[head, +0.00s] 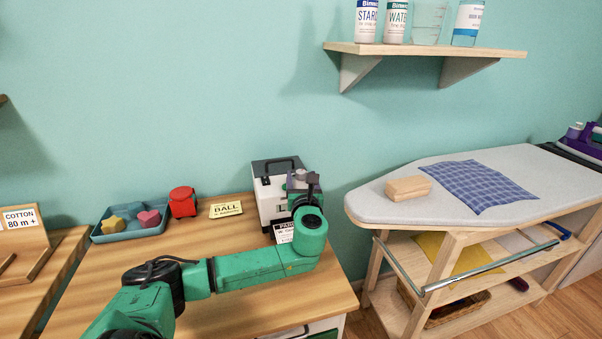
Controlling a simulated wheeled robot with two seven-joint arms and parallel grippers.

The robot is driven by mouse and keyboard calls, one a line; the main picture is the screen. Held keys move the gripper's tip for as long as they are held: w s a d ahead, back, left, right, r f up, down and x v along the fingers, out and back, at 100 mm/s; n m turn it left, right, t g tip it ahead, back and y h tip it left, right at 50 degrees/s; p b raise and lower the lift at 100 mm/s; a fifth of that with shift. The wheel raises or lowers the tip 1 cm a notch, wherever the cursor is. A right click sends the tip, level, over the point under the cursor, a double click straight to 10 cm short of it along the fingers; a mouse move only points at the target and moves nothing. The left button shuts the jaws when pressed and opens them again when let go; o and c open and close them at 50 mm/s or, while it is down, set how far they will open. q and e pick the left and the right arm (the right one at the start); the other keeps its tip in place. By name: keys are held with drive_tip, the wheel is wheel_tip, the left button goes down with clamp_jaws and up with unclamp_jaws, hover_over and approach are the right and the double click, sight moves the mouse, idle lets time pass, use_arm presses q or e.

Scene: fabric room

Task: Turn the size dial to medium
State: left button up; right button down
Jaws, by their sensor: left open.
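A white and grey machine with a black top handle (265,196) stands at the back right of the wooden table. Its front is largely covered by my green left arm. My left gripper (303,179) is at the right part of the machine's front, small in the picture. It is open. I cannot make out the size dial or its setting; the gripper and wrist may be hiding it. Whether the gripper touches the machine cannot be told. My right gripper is not in view.
A yellow "BALL" card (226,209), a red box-like object (183,202) and a blue tray (103,232) with colored shapes lie left of the machine. A white card (284,233) stands before it. An ironing board (373,205) is to the right.

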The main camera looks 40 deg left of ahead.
sight(302, 175)
use_arm(q)
drive_tip(key=shift+x, duration=1.6)
clamp_jaws()
